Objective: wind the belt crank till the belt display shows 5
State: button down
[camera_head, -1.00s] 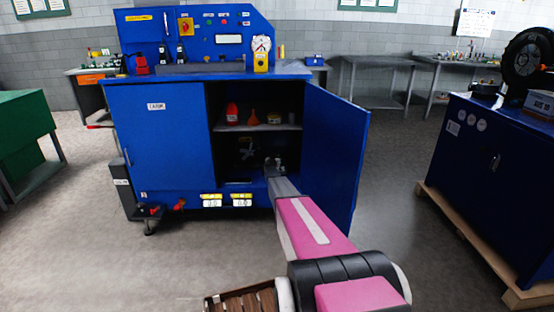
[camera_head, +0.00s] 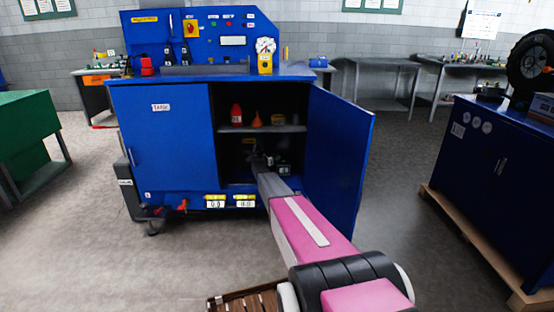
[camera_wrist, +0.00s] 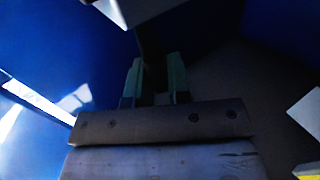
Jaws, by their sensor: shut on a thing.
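My gripper (camera_head: 261,164) reaches into the open right side of the blue cabinet, below its shelf. In the wrist view its two greenish fingers (camera_wrist: 156,82) are closed around a dark, narrow bar (camera_wrist: 152,48). I cannot tell for sure that this bar is the belt crank. A dark handle-like part (camera_head: 248,146) shows dimly in the cabinet just behind the gripper. Two small displays with yellow tops, a left one (camera_head: 215,202) and a right one (camera_head: 245,201), sit on the cabinet's lower front. The left one seems to read 0.0; the right one and their labels are too small to read surely.
The cabinet door (camera_head: 338,160) stands open to the right of my arm. A shelf (camera_head: 262,128) with a red bottle (camera_head: 236,114) and an orange funnel (camera_head: 256,119) is above the gripper. Red-handled parts (camera_head: 182,206) stick out at the lower left. A blue cabinet (camera_head: 490,160) stands at right.

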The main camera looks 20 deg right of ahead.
jog(key=shift+r+g, duration=0.1)
jog(key=shift+g, duration=0.2)
jog(key=c, duration=1.1)
grip_release()
jog(key=v, duration=1)
jog(key=shift+s+a, duration=0.1)
jog(key=shift+a, duration=0.2)
jog(key=shift+o, duration=0.2)
